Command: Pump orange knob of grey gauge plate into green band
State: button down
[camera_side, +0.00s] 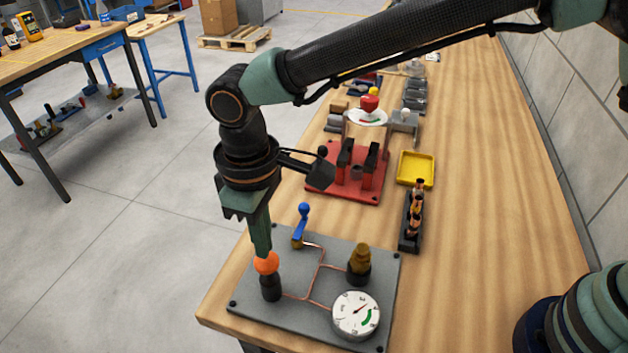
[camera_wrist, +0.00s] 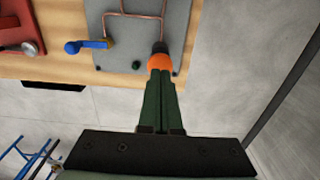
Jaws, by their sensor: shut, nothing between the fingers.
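The grey gauge plate (camera_side: 250,301) lies flat near the front corner of the wooden bench. On its left side stands a black post topped by the round orange knob (camera_side: 266,263). My gripper (camera_side: 262,252) points down with its fingers closed, and its tips touch or nearly touch the top of the knob. In the wrist view the closed fingers (camera_wrist: 161,80) end at the orange knob (camera_wrist: 160,62). The white dial gauge (camera_side: 356,315) sits at the plate's front right. Its needle points up and right, and the green band (camera_side: 367,319) is on the dial's right side; the needle appears outside it.
On the plate are a blue-handled valve (camera_side: 302,222), a brass fitting (camera_side: 359,261) and copper tubing (camera_side: 318,275). Behind are a red fixture (camera_side: 350,190), a yellow tray (camera_side: 416,169) and a dark rack (camera_side: 411,225). The bench's right side is clear.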

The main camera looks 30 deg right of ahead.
jog(key=shift+f, duration=0.1)
jog(key=shift+f, duration=1.8)
jog(key=shift+r, duration=3.6)
jog(key=w+d+r+m+t, duration=0.1)
jog(key=d+r, duration=0.2)
jog(key=d, duration=0.3)
jog(key=w+d+r+m+t+y, duration=0.1)
jog(key=d+r+m, duration=0.15)
jog(key=d, duration=0.45)
jog(key=w+d+r+m, duration=0.1)
jog(key=d+r, duration=0.2)
jog(key=d, duration=0.3)
jog(key=s+d+m+t, duration=0.1)
jog(key=s+d+m, duration=0.1)
jog(key=d, duration=0.6)
jog(key=s+d+m+t+h, duration=0.1)
jog(key=s+d+m+t, duration=0.1)
jog(key=s+d, duration=0.3)
jog(key=d, duration=0.4)
jog(key=shift+t, duration=0.3)
